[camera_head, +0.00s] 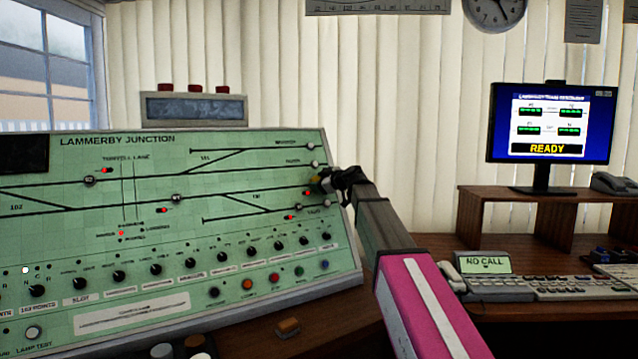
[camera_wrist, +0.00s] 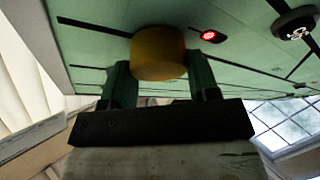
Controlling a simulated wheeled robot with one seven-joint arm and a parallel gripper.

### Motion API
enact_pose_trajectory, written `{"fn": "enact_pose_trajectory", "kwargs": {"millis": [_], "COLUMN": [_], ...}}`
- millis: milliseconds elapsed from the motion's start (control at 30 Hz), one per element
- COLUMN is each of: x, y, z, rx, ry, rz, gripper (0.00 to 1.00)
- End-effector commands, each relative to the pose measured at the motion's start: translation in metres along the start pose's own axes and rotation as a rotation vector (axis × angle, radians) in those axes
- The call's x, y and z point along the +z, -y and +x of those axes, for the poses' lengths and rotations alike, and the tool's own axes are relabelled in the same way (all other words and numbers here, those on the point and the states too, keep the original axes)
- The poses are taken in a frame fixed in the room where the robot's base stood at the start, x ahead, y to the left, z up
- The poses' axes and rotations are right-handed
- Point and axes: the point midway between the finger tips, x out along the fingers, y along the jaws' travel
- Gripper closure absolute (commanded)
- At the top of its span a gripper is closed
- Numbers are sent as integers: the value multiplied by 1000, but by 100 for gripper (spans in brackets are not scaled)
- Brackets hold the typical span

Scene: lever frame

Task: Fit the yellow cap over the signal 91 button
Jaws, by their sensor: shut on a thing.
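The yellow cap (camera_wrist: 158,53) sits between the two fingers of my gripper (camera_wrist: 160,75) in the wrist view, right by the green panel face. In the head view my gripper (camera_head: 322,182) is at the panel's right edge, with a small bit of yellow showing at its tip. My gripper is shut on the cap. The green signalling panel (camera_head: 130,190) carries track lines, round buttons and red lights. A lit red light (camera_wrist: 209,36) is just right of the cap in the wrist view. The button behind the cap is hidden, and I cannot read its number or tell whether the cap touches the panel.
A dark round button (camera_wrist: 295,22) stands out from the panel at the wrist view's upper right. Rows of black knobs (camera_head: 250,252) and coloured buttons run along the panel's lower part. A monitor (camera_head: 550,123) reading READY and a phone console (camera_head: 490,265) stand to the right.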

Motion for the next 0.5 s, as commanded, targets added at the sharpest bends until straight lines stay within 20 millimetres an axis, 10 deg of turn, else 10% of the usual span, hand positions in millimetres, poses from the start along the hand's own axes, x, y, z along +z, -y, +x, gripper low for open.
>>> {"fn": "enact_pose_trajectory", "kwargs": {"millis": [233, 267, 333, 500], "x": [0, 0, 0, 0], "y": [0, 0, 0, 0], "z": [0, 0, 0, 0], "rx": [0, 0, 0, 0], "ry": [0, 0, 0, 0], "rz": [0, 0, 0, 0], "gripper": [67, 35, 15, 15]}}
